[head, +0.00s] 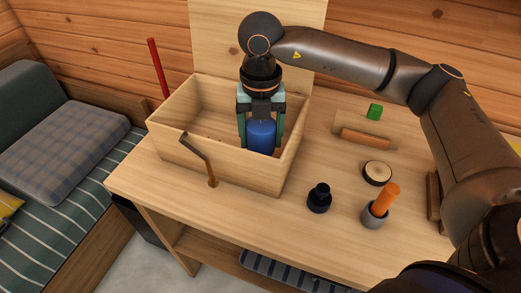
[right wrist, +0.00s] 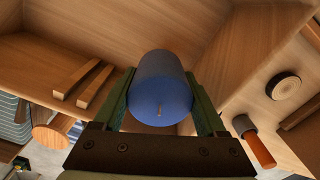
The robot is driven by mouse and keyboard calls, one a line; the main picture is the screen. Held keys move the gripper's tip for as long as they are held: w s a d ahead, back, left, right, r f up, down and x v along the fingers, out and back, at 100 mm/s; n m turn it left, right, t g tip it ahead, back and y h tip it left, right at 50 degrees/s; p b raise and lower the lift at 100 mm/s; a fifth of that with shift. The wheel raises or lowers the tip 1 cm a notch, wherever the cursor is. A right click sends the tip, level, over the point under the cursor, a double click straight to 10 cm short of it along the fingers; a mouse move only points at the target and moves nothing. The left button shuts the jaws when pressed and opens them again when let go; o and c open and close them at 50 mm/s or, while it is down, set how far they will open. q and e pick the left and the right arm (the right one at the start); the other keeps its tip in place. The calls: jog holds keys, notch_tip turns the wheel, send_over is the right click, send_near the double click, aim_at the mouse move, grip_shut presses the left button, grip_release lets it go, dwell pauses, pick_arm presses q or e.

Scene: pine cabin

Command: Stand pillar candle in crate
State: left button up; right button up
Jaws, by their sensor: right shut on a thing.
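The blue pillar candle (head: 261,136) is in my right gripper (head: 261,140), which points down into the open wooden crate (head: 250,177). The right wrist view shows the candle (right wrist: 160,85) between the two green fingers, its wick end facing the camera. The candle looks upright, close behind the crate's front wall. The front wall may hide its lower end, and I cannot tell whether it touches the crate floor. The crate's lid (head: 230,35) stands open at the back. My left gripper is in neither view.
A red stick (head: 157,68) rises behind left.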

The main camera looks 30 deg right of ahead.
aim_at(260, 123)
jog(key=shift+w+f, duration=0.1)
jog(key=shift+f, duration=2.5)
jog(key=o, duration=1.5)
notch_tip(260, 123, up, 12)
jog(key=shift+r, duration=0.15)
